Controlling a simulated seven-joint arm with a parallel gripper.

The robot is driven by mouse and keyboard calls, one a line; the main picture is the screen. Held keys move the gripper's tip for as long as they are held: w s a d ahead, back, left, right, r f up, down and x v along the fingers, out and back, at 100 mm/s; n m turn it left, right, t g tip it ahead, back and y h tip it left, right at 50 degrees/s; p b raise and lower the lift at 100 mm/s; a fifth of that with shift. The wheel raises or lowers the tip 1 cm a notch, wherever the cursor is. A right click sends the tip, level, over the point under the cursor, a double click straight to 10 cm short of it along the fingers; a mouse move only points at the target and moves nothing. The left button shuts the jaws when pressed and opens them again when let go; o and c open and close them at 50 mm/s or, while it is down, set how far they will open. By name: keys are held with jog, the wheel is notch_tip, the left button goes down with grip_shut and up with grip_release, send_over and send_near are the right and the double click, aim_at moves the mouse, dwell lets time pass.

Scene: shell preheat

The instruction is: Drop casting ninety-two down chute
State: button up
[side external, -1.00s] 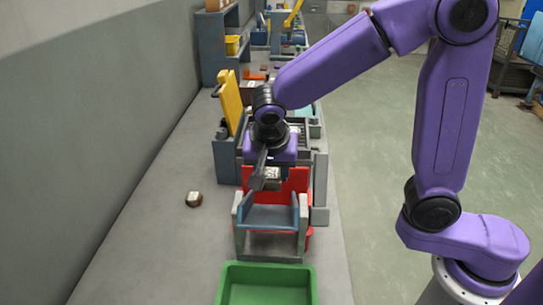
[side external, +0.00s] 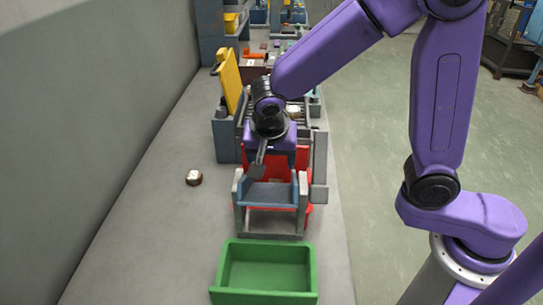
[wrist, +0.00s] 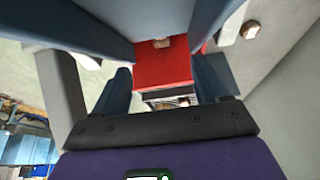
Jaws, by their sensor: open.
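In the side external view, my gripper (side external: 257,168) points down at the chute's grey-blue frame (side external: 270,193), in front of its red panel (side external: 280,163). My gripper is open, and no casting shows between its fingers in that view. The wrist view shows a red surface (wrist: 162,66) between blue-grey walls, with a small pale block (wrist: 161,42) at its edge. I cannot tell whether that block is casting ninety-two. One brown casting with a pale top (side external: 194,177) lies on the bench left of the chute, and another (side external: 293,111) is on the rollers behind. No numbers are legible.
An empty green tray (side external: 222,271) stands in front of the chute. A yellow upright panel (side external: 230,82) and blue-grey box stand behind left. The bench left of the chute (side external: 130,215) is mostly clear. Part of a red bin (side external: 309,212) shows under the chute.

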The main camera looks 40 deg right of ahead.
jog(key=shift+r, duration=0.1)
jog(key=v, duration=1.7)
jog(key=shift+s, duration=0.2)
jog(key=s+d+f+n+g+y, duration=0.1)
jog(key=s+d+f+n, duration=0.6)
jog(key=n, duration=0.4)
jog(key=s+d+f+n+g+y, duration=0.1)
jog(key=s+d+f+n+y, duration=0.1)
jog(key=s+d+f+n, duration=0.5)
jog(key=s+d+n, duration=0.2)
jog(key=s+n, duration=0.1)
jog(key=s, duration=0.1)
jog(key=shift+s+d+n+g+y, duration=0.2)
jog(key=shift+n+g+y, duration=0.1)
jog(key=shift+n+g, duration=0.1)
dwell(1.0)
